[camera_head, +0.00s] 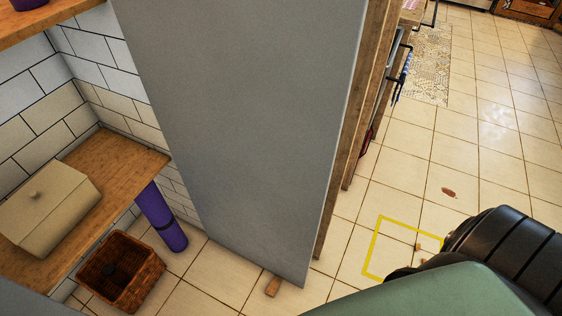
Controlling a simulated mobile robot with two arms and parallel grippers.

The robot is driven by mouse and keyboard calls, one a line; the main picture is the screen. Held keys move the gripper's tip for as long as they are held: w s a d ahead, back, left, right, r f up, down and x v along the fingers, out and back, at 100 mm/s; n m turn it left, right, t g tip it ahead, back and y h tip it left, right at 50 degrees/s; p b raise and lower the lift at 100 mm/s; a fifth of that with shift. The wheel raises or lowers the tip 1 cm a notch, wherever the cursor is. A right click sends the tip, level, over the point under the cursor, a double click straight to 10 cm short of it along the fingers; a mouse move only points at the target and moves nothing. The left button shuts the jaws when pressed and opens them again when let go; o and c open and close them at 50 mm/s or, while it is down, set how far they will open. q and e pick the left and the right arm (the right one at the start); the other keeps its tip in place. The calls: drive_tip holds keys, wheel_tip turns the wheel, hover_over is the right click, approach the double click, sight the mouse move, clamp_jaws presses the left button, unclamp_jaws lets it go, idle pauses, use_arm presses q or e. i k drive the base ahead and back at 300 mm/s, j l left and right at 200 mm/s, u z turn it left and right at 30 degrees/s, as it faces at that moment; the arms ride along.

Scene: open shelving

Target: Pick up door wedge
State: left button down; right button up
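The door wedge (272,286) is a small light-brown wooden piece on the tiled floor. It lies at the foot of a tall grey door or panel (255,130), close to its lower edge. I cannot tell whether it touches the panel. Neither my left gripper nor my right gripper shows its fingers in view. Black and green parts that look like my own body fill the lower right corner and hide the floor there.
Wooden shelving at left holds a beige lidded box (45,208). Below are a wicker basket (122,272) and a purple cylinder (162,217). A yellow square outline (372,246) marks the floor at right. A reddish-brown spot (448,193) lies beyond. Open tiled floor extends to the upper right.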

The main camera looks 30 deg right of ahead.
sight(272, 289)
drive_tip(key=k+l+u, duration=0.1)
drive_tip(key=k+l, duration=1)
drive_tip(key=l, duration=0.1)
